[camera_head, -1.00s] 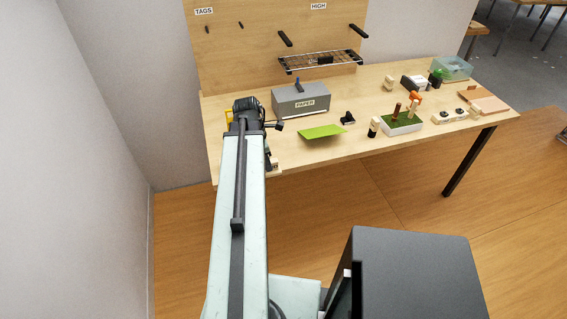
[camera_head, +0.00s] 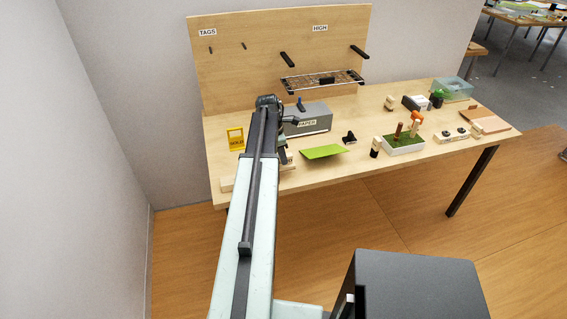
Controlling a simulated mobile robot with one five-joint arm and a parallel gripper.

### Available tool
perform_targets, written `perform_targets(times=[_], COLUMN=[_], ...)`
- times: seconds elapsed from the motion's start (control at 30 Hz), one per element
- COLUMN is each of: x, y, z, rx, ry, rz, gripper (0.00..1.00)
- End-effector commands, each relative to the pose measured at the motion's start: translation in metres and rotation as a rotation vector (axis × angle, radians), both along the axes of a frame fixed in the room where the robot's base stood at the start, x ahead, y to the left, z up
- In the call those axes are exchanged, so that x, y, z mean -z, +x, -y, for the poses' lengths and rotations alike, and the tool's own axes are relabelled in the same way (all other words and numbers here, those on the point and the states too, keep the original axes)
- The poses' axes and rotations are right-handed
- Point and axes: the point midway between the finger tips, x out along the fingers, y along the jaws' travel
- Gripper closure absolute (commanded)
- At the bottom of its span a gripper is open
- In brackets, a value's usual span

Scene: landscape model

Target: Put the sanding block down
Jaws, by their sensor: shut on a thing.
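My gripper (camera_head: 284,155) shows only partly past the right side of my arm, over the left part of the workbench (camera_head: 335,178). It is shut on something. The sanding block cannot be made out clearly, as my arm and wrist cover most of that spot. A small pale piece (camera_head: 288,168) shows just below the gripper; I cannot tell if it is held or lies on the bench.
A grey PAPER box (camera_head: 313,120) stands right behind my wrist, with a green sheet (camera_head: 323,151) in front. A yellow sign (camera_head: 236,139) and pale block (camera_head: 228,184) are left of my arm. A grass tray (camera_head: 404,145) stands further right.

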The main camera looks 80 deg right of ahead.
Motion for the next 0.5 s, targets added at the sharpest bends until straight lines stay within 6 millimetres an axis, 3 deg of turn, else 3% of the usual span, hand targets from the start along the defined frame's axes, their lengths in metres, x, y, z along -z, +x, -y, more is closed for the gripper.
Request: perform_targets(times=[0.1, 0.3, 0.5], x=[0.001, 0.04, 0.036], y=[-0.002, -0.002, -0.002], z=[0.01, 0.008, 0.008], rx=[0.001, 0.001, 0.001], ry=[0.0, 0.0, 0.0], rz=[0.0, 0.0, 0.0], gripper=[1.0, 1.0, 1.0])
